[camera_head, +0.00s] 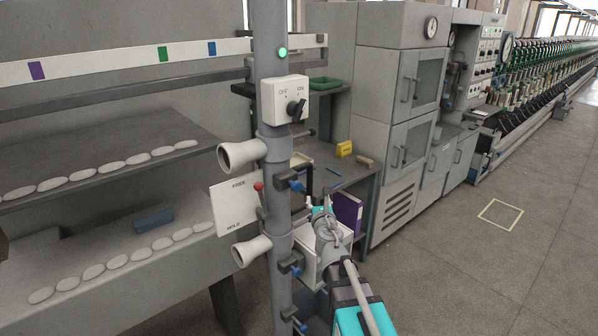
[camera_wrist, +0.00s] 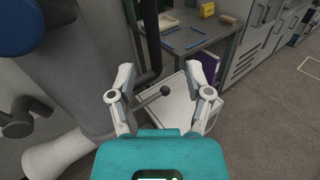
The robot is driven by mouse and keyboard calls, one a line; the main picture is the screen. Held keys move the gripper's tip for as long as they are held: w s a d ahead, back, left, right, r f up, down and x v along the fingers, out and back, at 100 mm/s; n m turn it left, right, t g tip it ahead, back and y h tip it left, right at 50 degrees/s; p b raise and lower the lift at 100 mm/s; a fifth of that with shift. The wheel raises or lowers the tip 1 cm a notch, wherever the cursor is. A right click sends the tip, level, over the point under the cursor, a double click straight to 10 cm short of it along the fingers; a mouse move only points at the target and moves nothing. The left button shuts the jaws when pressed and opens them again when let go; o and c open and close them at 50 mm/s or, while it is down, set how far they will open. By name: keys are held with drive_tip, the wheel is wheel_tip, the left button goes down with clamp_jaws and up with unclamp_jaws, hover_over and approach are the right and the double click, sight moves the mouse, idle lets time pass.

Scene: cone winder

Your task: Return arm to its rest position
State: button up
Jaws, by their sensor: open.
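My gripper (camera_wrist: 162,90) is open in the wrist view, its two white and grey fingers apart with nothing held between them. A dark rod with a round knob (camera_wrist: 165,90) shows between and beyond the fingertips; I cannot tell how far off it is. In the head view my arm comes up from the bottom and ends at my gripper (camera_head: 318,208), just right of the grey column (camera_head: 276,190). The fingertips are small there and partly blend with what is behind them.
The column carries a switch box (camera_head: 284,98), a green light (camera_head: 282,52), two pale funnel-shaped parts (camera_head: 240,154) and blue-ended fittings. Behind stands a workbench (camera_head: 345,180) with a yellow block (camera_head: 344,148). Grey cabinets (camera_head: 400,120) stand behind. Open floor (camera_head: 470,270) lies at right.

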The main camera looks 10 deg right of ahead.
drive_tip(key=s+d+f+m+g+h, duration=0.3)
drive_tip(key=s+d+f+m+g, duration=0.2)
drive_tip(key=m, duration=0.7)
drive_tip(key=s+d+f+m+g+h, duration=0.3)
drive_tip(key=s+d+f+m+g, duration=0.15)
drive_tip(key=m, duration=0.65)
drive_tip(key=s+a+f+m+g+y, duration=0.3)
drive_tip(key=s+f+m+g, duration=0.1)
drive_tip(key=s+m, duration=0.2)
drive_tip(key=s+a+f+m+g+y, duration=0.3)
drive_tip(key=s+a+f+m+g, duration=0.1)
drive_tip(key=s, duration=0.5)
drive_tip(key=shift+f+m, duration=0.5)
drive_tip(key=shift+m, duration=0.7)
